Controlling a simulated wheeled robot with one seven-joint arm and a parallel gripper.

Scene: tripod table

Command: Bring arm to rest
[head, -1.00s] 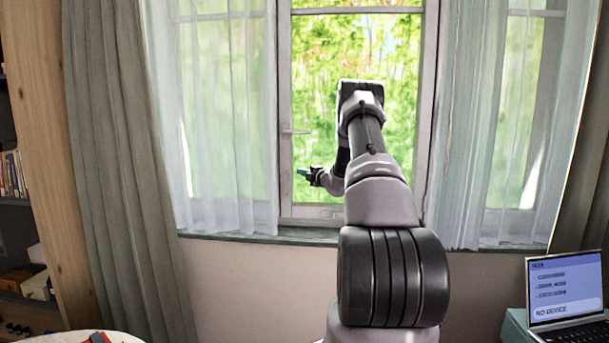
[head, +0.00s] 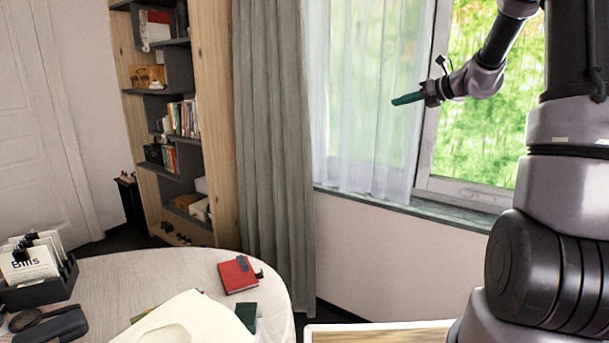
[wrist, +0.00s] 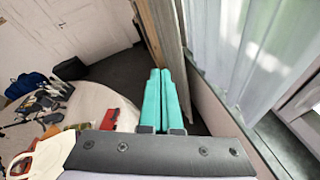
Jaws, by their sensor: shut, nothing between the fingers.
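My gripper (head: 405,99) is at the upper right in the head view, held in the air in front of the window and sheer curtain. Its teal fingers point left and lie together, with nothing between them. In the wrist view the shut fingers (wrist: 166,98) point away over the dark floor and the table's far side. My arm reaches in from the right edge, bent at the elbow, and touches nothing that I can see.
A round table (head: 180,268) at the lower left bears a red book (head: 238,274), a file holder (head: 40,290) and papers. A grey curtain (head: 275,130), a bookshelf (head: 215,120) and a window sill (head: 420,212) stand behind. The air left of my gripper is free.

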